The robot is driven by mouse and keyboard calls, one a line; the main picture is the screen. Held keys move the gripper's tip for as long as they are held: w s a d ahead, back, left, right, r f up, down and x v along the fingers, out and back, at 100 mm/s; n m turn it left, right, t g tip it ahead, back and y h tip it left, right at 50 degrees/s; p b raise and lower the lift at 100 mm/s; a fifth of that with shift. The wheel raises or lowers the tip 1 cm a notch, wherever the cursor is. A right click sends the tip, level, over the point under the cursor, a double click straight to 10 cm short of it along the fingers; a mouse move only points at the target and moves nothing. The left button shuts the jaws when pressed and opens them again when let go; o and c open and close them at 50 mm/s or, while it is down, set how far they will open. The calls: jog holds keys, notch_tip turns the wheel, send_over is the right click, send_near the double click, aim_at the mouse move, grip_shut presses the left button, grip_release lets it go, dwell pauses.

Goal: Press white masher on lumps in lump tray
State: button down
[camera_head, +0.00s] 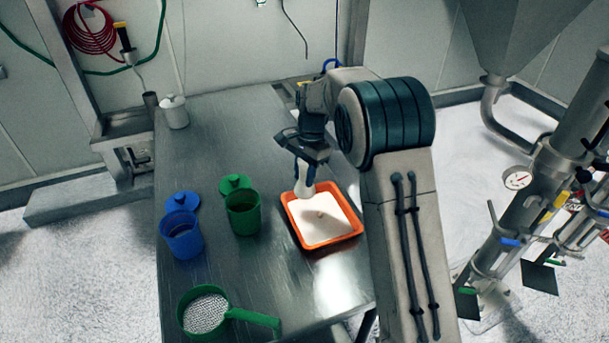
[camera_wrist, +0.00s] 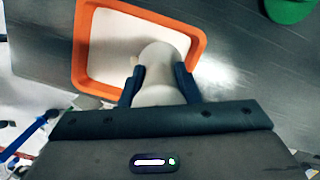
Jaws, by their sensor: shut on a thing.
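The lump tray (camera_head: 358,229) is a shallow orange tray on the metal table, with white powder and a small lump (camera_head: 320,214) near its middle. My gripper (camera_head: 306,161) is shut on the white masher (camera_head: 305,182) and holds it upright over the tray's back left part. In the wrist view the masher (camera_wrist: 160,75) sits between the two dark blue fingers of my gripper (camera_wrist: 160,85), in front of the orange rim (camera_wrist: 80,45). The masher's lower end is at or just above the powder; I cannot tell if it touches.
A green cup (camera_head: 243,215) with its lid (camera_head: 235,184) and a blue cup (camera_head: 182,238) with its lid (camera_head: 181,202) stand left of the tray. A green sieve (camera_head: 205,315) lies at the front. A white jar (camera_head: 174,112) stands at the back left.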

dwell(0.4)
jog(key=s+d+p, duration=0.1)
jog(key=s+d, duration=0.1)
jog(key=d, duration=0.2)
jog(key=b, duration=0.4)
send_over(319, 217)
jog(key=shift+f, duration=3.1)
jog(key=shift+f, duration=0.65)
notch_tip(319, 217, up, 8)
jog(key=p, duration=0.5)
jog(key=shift+f, duration=0.2)
